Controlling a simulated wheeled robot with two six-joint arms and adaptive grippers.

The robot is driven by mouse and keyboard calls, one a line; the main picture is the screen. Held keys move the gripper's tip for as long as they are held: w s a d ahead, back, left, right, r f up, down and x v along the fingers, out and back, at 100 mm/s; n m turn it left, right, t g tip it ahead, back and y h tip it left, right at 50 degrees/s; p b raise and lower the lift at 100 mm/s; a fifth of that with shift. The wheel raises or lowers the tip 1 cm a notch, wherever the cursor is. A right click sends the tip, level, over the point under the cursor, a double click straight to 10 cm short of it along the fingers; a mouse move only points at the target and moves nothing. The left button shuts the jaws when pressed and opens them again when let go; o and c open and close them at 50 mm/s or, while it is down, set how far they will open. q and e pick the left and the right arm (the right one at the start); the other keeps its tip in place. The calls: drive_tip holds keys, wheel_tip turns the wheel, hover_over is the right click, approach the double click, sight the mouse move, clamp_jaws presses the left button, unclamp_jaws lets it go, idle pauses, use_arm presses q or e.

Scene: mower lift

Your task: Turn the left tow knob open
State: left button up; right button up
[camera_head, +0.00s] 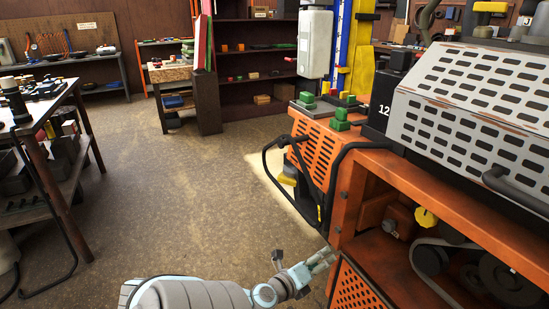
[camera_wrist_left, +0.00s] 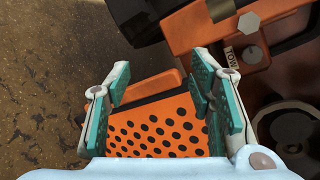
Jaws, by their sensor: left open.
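The orange mower (camera_head: 322,150) fills the right of the head view. In the left wrist view, a TOW label (camera_wrist_left: 230,56) is on an orange part at the upper right, with a pale hexagonal knob (camera_wrist_left: 248,22) just above it. I cannot tell for sure whether this is the left tow knob. My left gripper (camera_head: 323,259) is low beside the mower's lower frame, open and empty. In the left wrist view its teal-padded fingers (camera_wrist_left: 160,78) stand apart, with the TOW label and knob beyond the right finger. My right gripper is not in view.
A perforated orange panel (camera_wrist_left: 155,130) lies behind and between the fingers. A black tubular bar (camera_head: 325,185) juts from the mower above the gripper. A yellow knob (camera_head: 427,218) and dark pulleys (camera_head: 432,262) sit inside the open bay.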

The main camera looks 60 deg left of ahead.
use_arm(q)
drive_tip(key=s+f+n+g+p, duration=0.2)
drive_tip(key=s+f+n+g, duration=0.1)
drive_tip(key=s+f, duration=0.3)
drive_tip(key=s+f+n+g+p, duration=0.2)
drive_tip(key=s+f+n+g, duration=0.2)
drive_tip(key=f, duration=0.7)
drive_tip(key=s+n, duration=0.2)
drive_tip(key=s, duration=0.1)
drive_tip(key=shift+s+a+f+n, duration=0.15)
drive_tip(key=shift+a+f+n, duration=0.05)
drive_tip(key=shift+f+n, duration=0.1)
